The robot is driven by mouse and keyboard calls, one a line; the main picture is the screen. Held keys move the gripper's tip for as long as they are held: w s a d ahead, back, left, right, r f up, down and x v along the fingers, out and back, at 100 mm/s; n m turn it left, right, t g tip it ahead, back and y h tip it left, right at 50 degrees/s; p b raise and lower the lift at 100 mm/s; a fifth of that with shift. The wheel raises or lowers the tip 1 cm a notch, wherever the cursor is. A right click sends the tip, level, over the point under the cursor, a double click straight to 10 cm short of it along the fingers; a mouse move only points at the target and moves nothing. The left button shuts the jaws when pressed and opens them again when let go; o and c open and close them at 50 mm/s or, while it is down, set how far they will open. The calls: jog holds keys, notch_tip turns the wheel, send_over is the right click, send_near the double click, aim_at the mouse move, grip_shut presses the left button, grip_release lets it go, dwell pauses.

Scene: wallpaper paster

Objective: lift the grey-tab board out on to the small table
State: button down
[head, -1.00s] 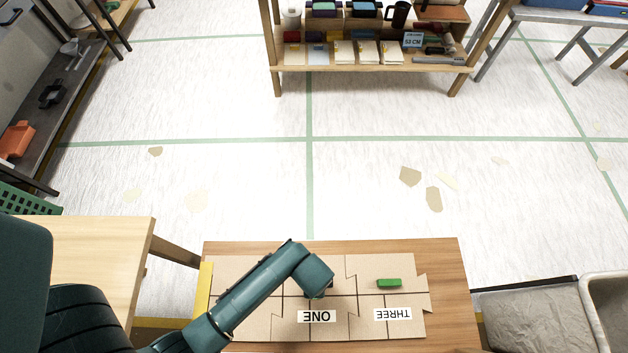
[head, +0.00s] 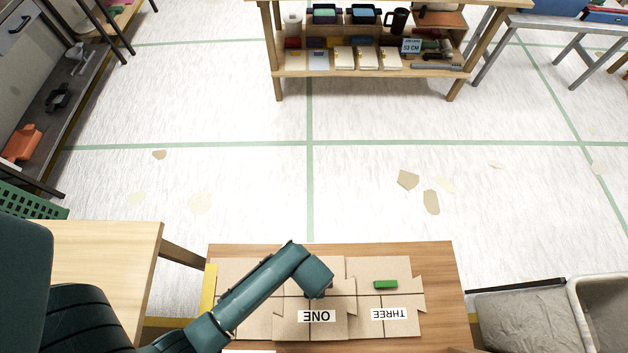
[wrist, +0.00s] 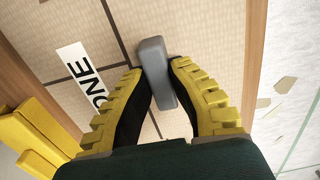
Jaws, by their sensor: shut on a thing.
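The grey tab (wrist: 155,62) stands on a tan gridded board with the label ONE (head: 318,316); the label also shows in the wrist view (wrist: 80,75). My gripper (wrist: 156,70) is shut on the grey tab, with a yellow-backed finger on each side. In the head view the board looks slightly raised, its edges overlapping its neighbours. My arm hides the tab there. A board with a green tab (head: 386,284) and the label THREE (head: 390,314) lies to its right. A pale wooden table (head: 80,265), perhaps the small table, stands at the left.
The boards lie on a brown wooden table (head: 435,270) with a yellow bar (head: 210,285) at their left end. A grey bin (head: 600,310) stands at the right. A gap separates the two tables. A stocked shelf (head: 365,75) stands far back across open floor.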

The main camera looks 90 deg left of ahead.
jog(key=shift+r, duration=0.2)
notch_tip(320, 180, up, 4)
jog(key=p, duration=0.5)
jog(key=shift+f, duration=0.1)
dwell(0.6)
